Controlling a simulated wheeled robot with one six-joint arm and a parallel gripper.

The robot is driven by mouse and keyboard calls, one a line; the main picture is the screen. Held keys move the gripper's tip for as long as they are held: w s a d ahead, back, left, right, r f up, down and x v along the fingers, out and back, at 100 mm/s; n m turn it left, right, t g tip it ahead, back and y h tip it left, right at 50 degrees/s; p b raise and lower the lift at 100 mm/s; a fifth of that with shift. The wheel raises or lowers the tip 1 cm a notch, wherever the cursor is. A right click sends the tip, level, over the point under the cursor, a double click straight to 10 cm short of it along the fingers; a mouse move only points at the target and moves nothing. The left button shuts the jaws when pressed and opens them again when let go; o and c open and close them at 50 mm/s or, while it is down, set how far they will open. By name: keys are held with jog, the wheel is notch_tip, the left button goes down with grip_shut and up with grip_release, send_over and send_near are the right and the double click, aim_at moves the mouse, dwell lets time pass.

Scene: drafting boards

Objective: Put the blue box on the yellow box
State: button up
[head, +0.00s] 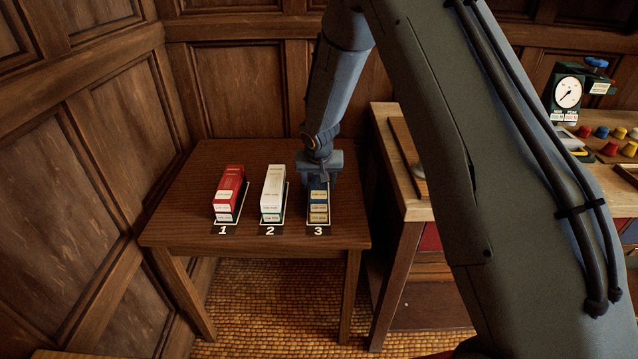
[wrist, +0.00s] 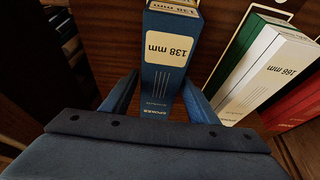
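The blue box (wrist: 166,85) is long and narrow, with a pale "138 mm" label, and lies between my gripper's two fingers in the wrist view. In the head view the blue box (head: 318,188) is at place 3, partly hidden under my gripper (head: 319,176). My gripper (wrist: 160,98) has one finger on each side of the box. I cannot tell whether they press on it. Pale yellowish patches show at the front end of place 3, but I cannot make out a separate yellow box there.
On the wooden table (head: 180,222), a red box (head: 229,181) is at place 1 and a white box (head: 273,180) at place 2, each over a darker one. The table's left side is clear.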

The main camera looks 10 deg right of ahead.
jog(key=shift+o, duration=0.4)
jog(key=shift+r, duration=0.15)
jog(key=shift+r, duration=0.3)
jog(key=d+b+v, duration=0.1)
jog(key=b+v, duration=0.1)
jog(key=v, duration=0.9)
jog(key=s+d+g, duration=0.1)
jog(key=s+d, duration=0.1)
jog(key=s, duration=0.8)
jog(key=s+d+r+n+g, duration=0.1)
jog(key=s+d, duration=0.2)
jog(key=s, duration=0.8)
jog(key=s+d+g, duration=0.1)
jog(key=s+d, duration=0.2)
jog(key=s, duration=0.7)
jog(key=shift+r+n+g+y, duration=0.25)
jog(key=shift+n+g+y, duration=0.05)
jog(key=shift+g, duration=0.1)
